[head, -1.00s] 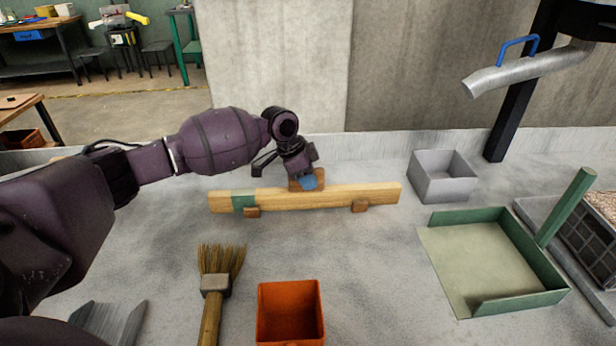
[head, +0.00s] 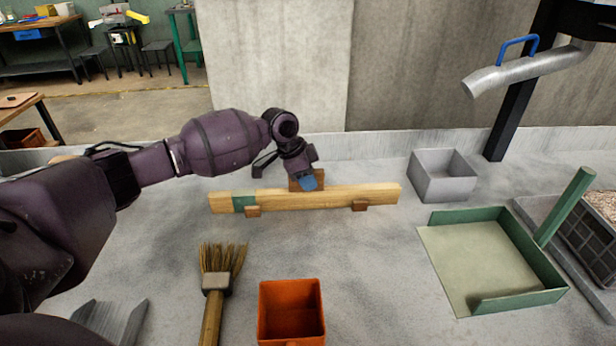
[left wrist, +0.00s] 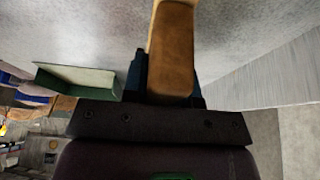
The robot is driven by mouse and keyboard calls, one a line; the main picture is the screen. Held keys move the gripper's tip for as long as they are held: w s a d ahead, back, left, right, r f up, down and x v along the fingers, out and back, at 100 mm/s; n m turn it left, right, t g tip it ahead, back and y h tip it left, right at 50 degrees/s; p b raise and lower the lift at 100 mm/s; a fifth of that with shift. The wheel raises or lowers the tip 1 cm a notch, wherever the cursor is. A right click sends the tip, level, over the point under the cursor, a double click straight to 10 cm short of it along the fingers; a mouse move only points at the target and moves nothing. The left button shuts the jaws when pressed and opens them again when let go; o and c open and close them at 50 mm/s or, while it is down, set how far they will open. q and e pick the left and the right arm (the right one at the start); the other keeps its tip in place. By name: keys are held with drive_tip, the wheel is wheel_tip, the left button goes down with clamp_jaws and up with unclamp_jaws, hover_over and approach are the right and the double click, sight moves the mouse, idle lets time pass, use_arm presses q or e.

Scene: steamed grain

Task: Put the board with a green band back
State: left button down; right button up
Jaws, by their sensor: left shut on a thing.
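The board with a green band (head: 330,197) is a long pale wooden bar in the head view, with the green band (head: 244,201) near its left end. It lies level across two small brown blocks, one at the left (head: 252,211) and one at the right (head: 360,206). My left gripper (head: 308,183) is at the middle of the board, by an upright brown wooden piece (head: 307,174). In the left wrist view, its blue fingers are shut on a brown wooden piece (left wrist: 172,50), seemingly the board's grip. The fingers partly hide the joint. My right gripper is not in view.
An orange bin (head: 291,310) and a brush (head: 221,262) are in front of the board. A grey box (head: 443,175) and a green-walled tray (head: 485,265) are at the right. A concrete wall stands behind. The surface just before the board is clear.

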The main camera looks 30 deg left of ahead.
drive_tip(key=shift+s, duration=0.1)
use_arm(q)
drive_tip(key=c, duration=0.9)
unclamp_jaws()
drive_tip(key=shift+o, duration=0.4)
drive_tip(key=shift+f, duration=0.1)
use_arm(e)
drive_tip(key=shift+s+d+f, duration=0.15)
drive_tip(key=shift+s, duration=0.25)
